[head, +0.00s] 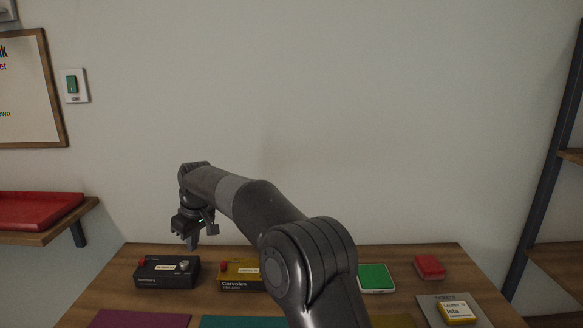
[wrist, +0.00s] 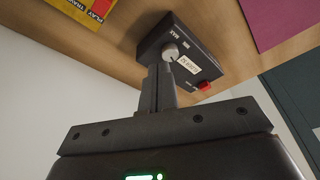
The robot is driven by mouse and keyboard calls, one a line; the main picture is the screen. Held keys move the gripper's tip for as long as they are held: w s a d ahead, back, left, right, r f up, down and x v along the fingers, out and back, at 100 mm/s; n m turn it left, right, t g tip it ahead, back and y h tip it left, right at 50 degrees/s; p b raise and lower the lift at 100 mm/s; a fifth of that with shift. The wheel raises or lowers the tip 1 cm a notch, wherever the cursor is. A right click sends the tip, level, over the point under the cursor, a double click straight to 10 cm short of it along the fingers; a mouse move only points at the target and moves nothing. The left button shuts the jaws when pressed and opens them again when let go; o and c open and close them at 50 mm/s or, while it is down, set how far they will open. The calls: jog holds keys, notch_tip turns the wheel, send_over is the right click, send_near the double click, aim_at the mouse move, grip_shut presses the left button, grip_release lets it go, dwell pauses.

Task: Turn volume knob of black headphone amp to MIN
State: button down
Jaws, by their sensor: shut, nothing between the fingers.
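The black headphone amp (head: 160,277) sits on the wooden table at the left, with a red button and a pale label on top. Its silver volume knob (head: 184,265) is near its right end. In the wrist view the amp (wrist: 200,45) shows with the knob (wrist: 170,52) just beyond my fingertips, and small print beside it seems to read MAX. My gripper (head: 191,239) is above the amp, its fingers (wrist: 159,72) shut together and empty. I cannot tell whether the fingertips touch the knob. The knob's pointer is too small to read.
A gold preamp (head: 238,283) stands right of the black amp, partly behind my arm. A green-topped box (head: 375,278), a red block (head: 430,267) and a yellow-labelled box on a grey mat (head: 437,317) lie further right. Purple (head: 135,319) and teal mats lie in front.

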aim_at(187, 272)
jog(key=shift+s+a+f, duration=0.25)
jog(key=shift+s+f, duration=0.05)
jog(key=shift+f, duration=0.7)
jog(key=shift+s+a+f, duration=0.3)
jog(key=shift+s+f, duration=0.05)
jog(key=shift+f, duration=0.7)
jog(key=shift+s+a+f, duration=0.25)
jog(key=shift+s+f, duration=0.05)
jog(key=shift+f, duration=0.7)
jog(key=shift+w+a, duration=0.15)
